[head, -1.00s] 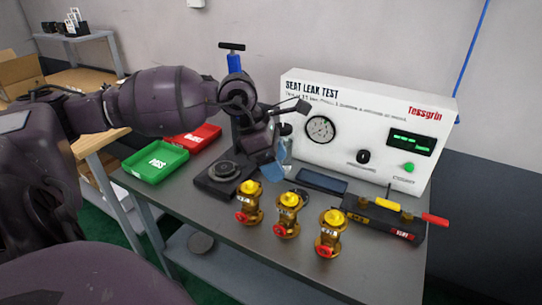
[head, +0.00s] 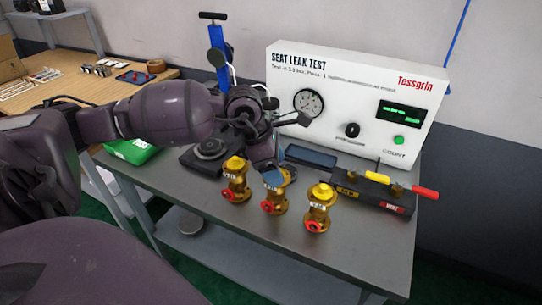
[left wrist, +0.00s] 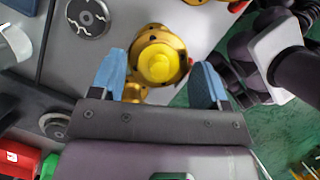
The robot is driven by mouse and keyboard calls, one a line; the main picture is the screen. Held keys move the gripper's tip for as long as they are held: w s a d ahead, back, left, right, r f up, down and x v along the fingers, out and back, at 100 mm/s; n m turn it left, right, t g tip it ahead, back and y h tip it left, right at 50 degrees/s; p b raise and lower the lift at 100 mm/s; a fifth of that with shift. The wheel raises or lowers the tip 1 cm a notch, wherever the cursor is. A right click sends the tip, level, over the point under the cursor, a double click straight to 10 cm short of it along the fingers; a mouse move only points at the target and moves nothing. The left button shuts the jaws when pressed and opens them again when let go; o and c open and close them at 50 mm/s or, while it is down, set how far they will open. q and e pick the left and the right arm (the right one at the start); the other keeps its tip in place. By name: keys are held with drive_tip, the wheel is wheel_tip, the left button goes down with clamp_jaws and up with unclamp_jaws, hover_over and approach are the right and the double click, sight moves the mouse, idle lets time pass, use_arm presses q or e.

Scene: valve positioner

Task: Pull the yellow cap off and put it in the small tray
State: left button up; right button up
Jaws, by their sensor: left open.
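Three brass valves stand in a row on the grey bench, each with a red port. The left valve's yellow cap (head: 236,164) and the right valve's yellow cap (head: 321,190) show clearly. My left gripper (head: 275,178) is open at the middle valve (head: 273,203), its blue fingertip covering much of that valve's top. In the left wrist view, my left gripper's fingers (left wrist: 160,85) stand apart either side of a yellow cap (left wrist: 159,63), with visible gaps. A dark flat rectangular piece (head: 310,156) lies behind the valves; I cannot tell whether it is the small tray.
The white seat leak test unit (head: 345,100) stands at the back. A black fixture with yellow and red handles (head: 372,192) is at right. The front bench strip is clear.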

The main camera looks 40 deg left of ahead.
use_arm(q)
drive_tip(key=shift+f, duration=0.15)
clamp_jaws()
drive_tip(key=c, duration=1.2)
unclamp_jaws()
drive_tip(key=shift+c, duration=0.2)
drive_tip(key=shift+s+d+f, duration=0.1)
drive_tip(key=shift+f, duration=0.05)
clamp_jaws()
